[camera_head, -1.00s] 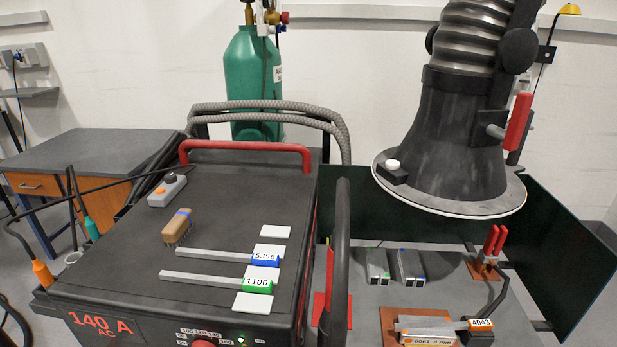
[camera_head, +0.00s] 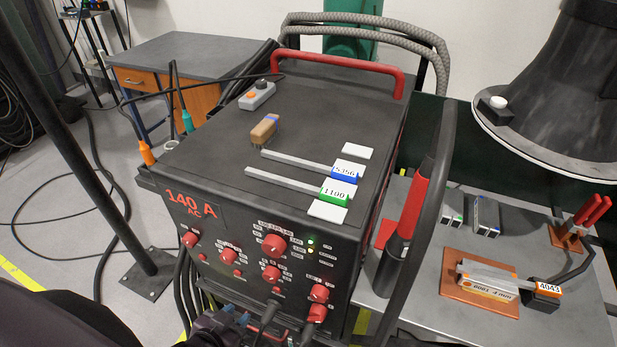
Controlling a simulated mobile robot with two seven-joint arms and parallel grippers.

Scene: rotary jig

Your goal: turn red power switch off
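The black welding machine (camera_head: 290,110) stands in the middle, its front panel turned to me. The panel carries several red knobs, among them a large one (camera_head: 274,245) near the top beside a small green light and a lower right one (camera_head: 319,292). I cannot tell any of these as the red power switch. A dark part of my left gripper (camera_head: 222,330) shows at the bottom edge, in front of the panel's lower part. Its fingers are mostly cut off, so open or shut is unclear. My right gripper is not in view.
Cables hang at the panel's lower front. A black post on a foot plate (camera_head: 152,276) stands at left. Filler rods, a brush (camera_head: 264,131) and a small remote (camera_head: 257,95) lie on the machine top. A grey bench (camera_head: 390,300) with a copper plate is at right.

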